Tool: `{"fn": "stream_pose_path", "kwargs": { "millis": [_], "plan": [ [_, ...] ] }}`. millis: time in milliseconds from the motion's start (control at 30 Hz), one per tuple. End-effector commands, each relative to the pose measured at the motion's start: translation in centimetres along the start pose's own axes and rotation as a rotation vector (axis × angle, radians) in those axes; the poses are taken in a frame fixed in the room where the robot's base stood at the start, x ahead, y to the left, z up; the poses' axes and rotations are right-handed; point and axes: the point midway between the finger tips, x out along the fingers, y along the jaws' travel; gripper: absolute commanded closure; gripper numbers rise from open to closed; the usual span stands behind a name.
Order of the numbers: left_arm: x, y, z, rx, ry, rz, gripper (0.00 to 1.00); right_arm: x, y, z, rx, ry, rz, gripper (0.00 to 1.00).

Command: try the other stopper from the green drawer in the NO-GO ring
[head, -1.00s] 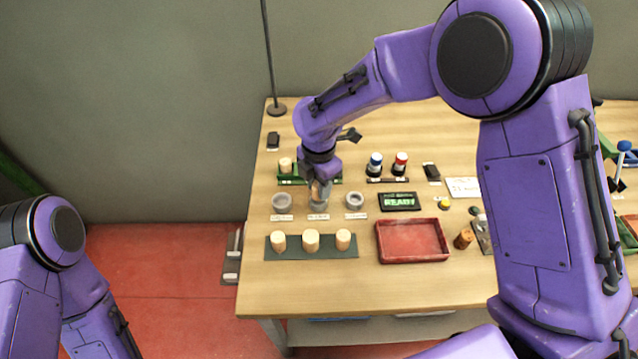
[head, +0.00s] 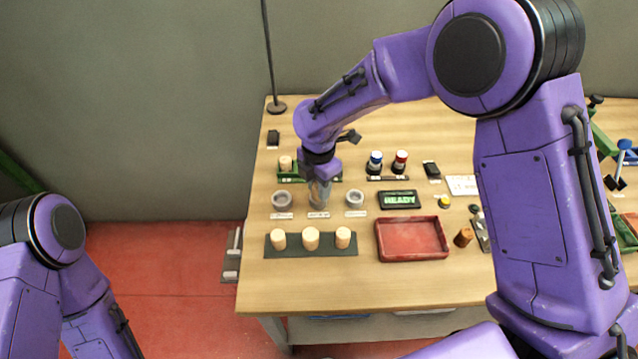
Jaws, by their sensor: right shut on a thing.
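My right gripper (head: 318,198) points down over the middle spot of the ring row, shut on a stopper that its fingers largely hide. The middle ring is hidden behind the gripper, so I cannot tell whether the stopper is inside it. A grey ring (head: 282,199) stands to the left and another grey ring (head: 355,197) to the right; the labels in front are too small to read. The green drawer (head: 288,179) lies behind the rings, with a pale stopper (head: 285,163) at its left end. My left arm shows at lower left, its gripper out of view.
Three pale stoppers (head: 311,238) stand on a dark mat (head: 348,252) in front of the rings. An empty red tray (head: 412,258) and a brown cork (head: 463,237) are to the right. A display (head: 398,200) reads READY. Blue-topped and red-topped items (head: 400,162) stand behind.

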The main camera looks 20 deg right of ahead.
Motion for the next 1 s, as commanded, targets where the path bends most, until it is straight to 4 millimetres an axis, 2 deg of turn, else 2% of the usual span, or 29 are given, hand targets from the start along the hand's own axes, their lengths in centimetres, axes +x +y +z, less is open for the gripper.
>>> {"fn": "stream_pose_path", "kwargs": {
  "millis": [167,200,267,300,533,633,1000],
  "plan": [
    [0.0,0.0,0.0,0.000,0.000,0.000,0.39,0.2,0.0,0.0,0.000,0.000,0.001,0.96],
    [0.0,0.0,0.0,0.000,0.000,0.000,0.39,0.2,0.0,0.0,0.000,0.000,0.001,0.62],
    [0.0,0.0,0.0,0.000,0.000,0.000,0.39,0.2,0.0,0.0,0.000,0.000,0.001,0.43],
    [0.0,0.0,0.0,0.000,0.000,0.000,0.39,0.2,0.0,0.0,0.000,0.000,0.001,0.39],
    [0.0,0.0,0.0,0.000,0.000,0.000,0.39,0.2,0.0,0.0,0.000,0.000,0.001,0.39],
    [0.1,0.0,0.1,0.000,0.000,0.000,0.39,-0.4,0.1,0.0,0.000,0.000,0.002,0.39],
    [0.9,0.1,0.4,0.000,0.000,0.000,0.39,-8.4,0.1,0.0,0.000,0.000,0.005,0.39]
  ]
}}
